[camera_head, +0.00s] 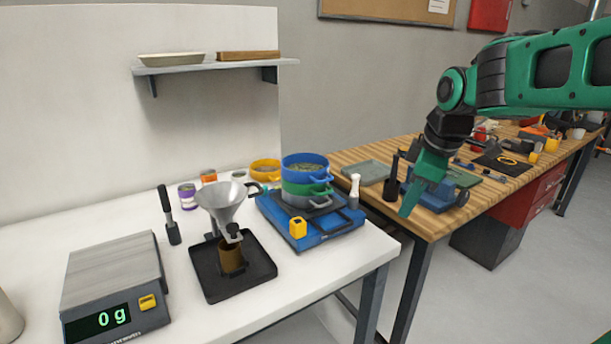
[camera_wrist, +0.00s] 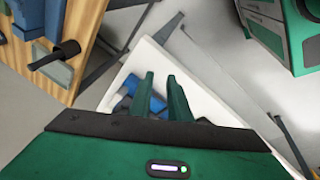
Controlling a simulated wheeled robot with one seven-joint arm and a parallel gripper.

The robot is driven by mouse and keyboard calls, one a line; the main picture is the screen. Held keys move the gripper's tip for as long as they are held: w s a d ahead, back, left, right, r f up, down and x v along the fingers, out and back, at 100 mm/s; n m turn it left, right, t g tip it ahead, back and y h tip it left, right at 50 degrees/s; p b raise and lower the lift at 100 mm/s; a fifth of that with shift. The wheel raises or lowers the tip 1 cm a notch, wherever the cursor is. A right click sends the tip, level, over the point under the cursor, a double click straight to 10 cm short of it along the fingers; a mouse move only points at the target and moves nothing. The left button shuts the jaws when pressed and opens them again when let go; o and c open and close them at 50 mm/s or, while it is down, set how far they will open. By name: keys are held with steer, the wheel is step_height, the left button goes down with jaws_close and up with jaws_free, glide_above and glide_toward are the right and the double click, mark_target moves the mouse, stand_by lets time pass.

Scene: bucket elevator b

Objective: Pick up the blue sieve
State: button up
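The blue sieve (camera_head: 304,162) is the top ring of a stack, above a green sieve (camera_head: 306,187), on a blue shaker base (camera_head: 296,231) near the right end of the white bench. It has a small handle on its right side and holds grainy material. My gripper (camera_head: 406,212) hangs to the right of the stack, apart from it, over the wooden bench's near edge. In the wrist view my gripper's two green fingers (camera_wrist: 160,76) are apart with nothing between them. A blue part (camera_wrist: 142,96) shows behind the fingers; I cannot tell whether it is sieve or base.
A yellow sieve (camera_head: 265,169) lies behind the stack. A metal funnel (camera_head: 226,200) stands over a black tray (camera_head: 205,273), left of the base. A scale (camera_head: 113,278) reads 0 g. A white-topped bottle (camera_head: 354,188) stands close to the stack's right. The wooden bench (camera_head: 436,222) holds tools.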

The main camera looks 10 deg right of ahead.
steer(key=w+a+r+n+t+y, duration=0.2)
steer(key=w+a+r+n, duration=0.6)
steer(key=w+a+n, duration=0.3)
steer(key=w+a+f+n, duration=0.1)
steer(key=w+f, duration=0.5)
steer(key=f, duration=0.3)
steer(key=shift+w+f, duration=0.2)
steer(key=shift+w, duration=0.05)
steer(key=shift+c, duration=0.7)
jaws_close()
